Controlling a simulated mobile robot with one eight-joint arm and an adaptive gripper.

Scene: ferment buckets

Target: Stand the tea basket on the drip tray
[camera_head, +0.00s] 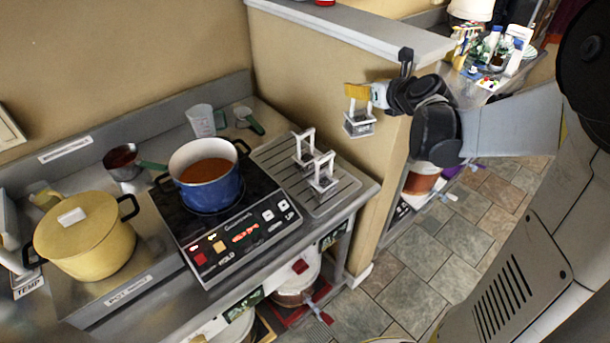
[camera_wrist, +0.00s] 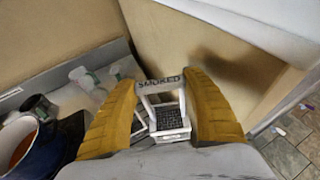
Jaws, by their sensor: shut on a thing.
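My gripper (camera_head: 360,92) is shut on a tea basket (camera_head: 359,126), a small white frame with a dark mesh box, and holds it in the air to the right of the counter, in front of the tan partition. In the wrist view the held tea basket (camera_wrist: 168,120) hangs between the yellow fingers (camera_wrist: 160,85), its top bar marked "SMOKED". The ribbed drip tray (camera_head: 345,187) lies at the right end of the counter, below and left of my gripper. Two similar tea baskets (camera_head: 304,148) (camera_head: 323,178) stand upright on it.
A blue pot (camera_head: 211,194) of orange-brown liquid stands on the black hob left of the drip tray. A lidded yellow pot (camera_head: 88,240) is further left. A clear jug (camera_head: 201,120) stands behind. The partition (camera_head: 370,40) rises along the counter's right side.

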